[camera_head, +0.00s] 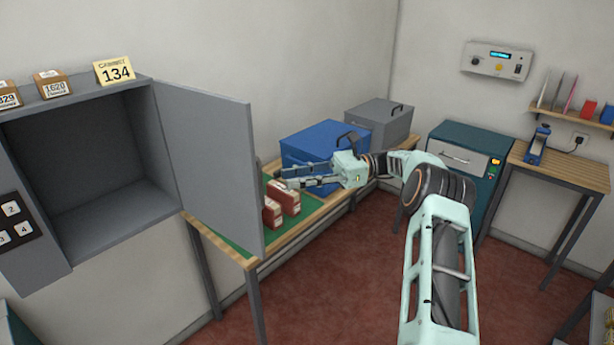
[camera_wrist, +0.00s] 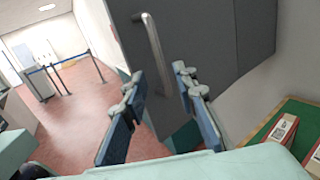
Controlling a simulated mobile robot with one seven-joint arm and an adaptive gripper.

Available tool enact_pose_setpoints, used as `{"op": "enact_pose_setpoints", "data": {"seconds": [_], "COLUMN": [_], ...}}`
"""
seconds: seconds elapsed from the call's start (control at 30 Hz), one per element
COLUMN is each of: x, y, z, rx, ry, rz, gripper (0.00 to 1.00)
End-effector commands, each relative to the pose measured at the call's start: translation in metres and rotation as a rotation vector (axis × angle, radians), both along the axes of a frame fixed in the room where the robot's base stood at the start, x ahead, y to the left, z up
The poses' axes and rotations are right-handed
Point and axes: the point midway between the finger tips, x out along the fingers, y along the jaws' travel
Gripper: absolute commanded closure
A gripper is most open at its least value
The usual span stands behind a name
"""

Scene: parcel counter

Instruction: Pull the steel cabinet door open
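The steel cabinet (camera_head: 95,165) is on the wall at the left of the head view, with a dark, empty-looking interior. Its grey door (camera_head: 215,160) stands wide open, swung out toward the right. In the wrist view the door (camera_wrist: 215,50) shows its outer face with a silver bar handle (camera_wrist: 157,52). My gripper (camera_head: 288,177) is to the right of the door in the head view, above the table. In the wrist view my gripper (camera_wrist: 158,122) has its fingers spread apart, with nothing between the tips. The handle lies just beyond the fingers, apparently apart from them.
A grey box (camera_head: 380,125) stands behind. A teal cabinet (camera_head: 465,155) is at the right. Red floor (camera_head: 350,270) is open in front.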

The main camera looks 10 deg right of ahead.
Motion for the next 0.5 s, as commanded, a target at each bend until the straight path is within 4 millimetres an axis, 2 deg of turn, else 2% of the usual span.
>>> {"op": "enact_pose_setpoints", "data": {"seconds": [0.03, 0.2, 0.5], "x": [0.001, 0.002, 0.002], "y": [-0.009, -0.025, -0.035], "z": [-0.001, -0.001, 0.0], "rx": [0.0, 0.001, 0.0], "ry": [-0.002, -0.001, 0.001], "rz": [-0.002, 0.0, 0.001], "gripper": [0.73, 0.73, 0.73]}}
